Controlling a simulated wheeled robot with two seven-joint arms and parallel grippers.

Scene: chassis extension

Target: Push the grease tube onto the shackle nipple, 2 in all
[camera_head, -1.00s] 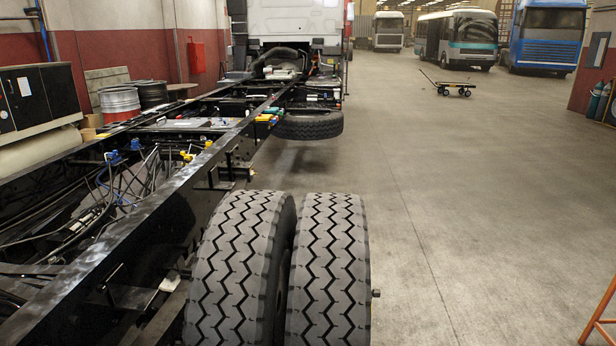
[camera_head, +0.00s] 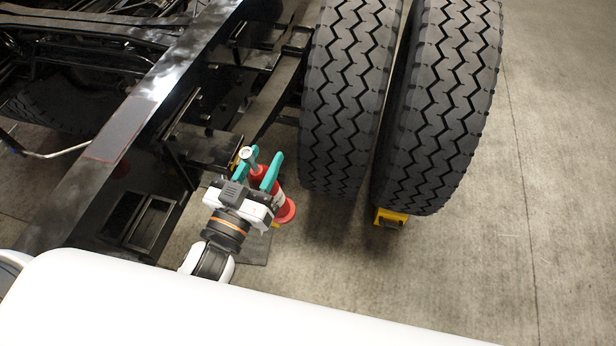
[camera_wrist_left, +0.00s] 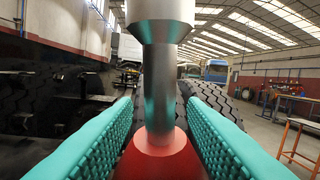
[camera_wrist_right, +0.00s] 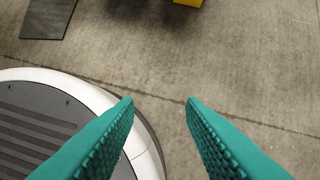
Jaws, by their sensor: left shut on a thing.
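My left gripper (camera_head: 258,168) is shut on the red grease tube (camera_head: 285,208), beside the chassis rail and behind the twin tyres. In the left wrist view the grease tube (camera_wrist_left: 160,160) shows its red top between the teal fingers, with a grey metal neck and wider pale end rising from it. In the head view this grey end points up and left, close to the black bracket on the rail. A small yellow bit shows behind it. I cannot make out a shackle nipple. My right gripper (camera_wrist_right: 160,105) is open and empty above the floor, seen only in the right wrist view.
The black chassis rail (camera_head: 130,115) runs along the left. Two large tyres (camera_head: 352,90) stand just right of the left gripper, with a yellow wheel chock (camera_head: 390,218) at their foot. The concrete floor on the right is clear.

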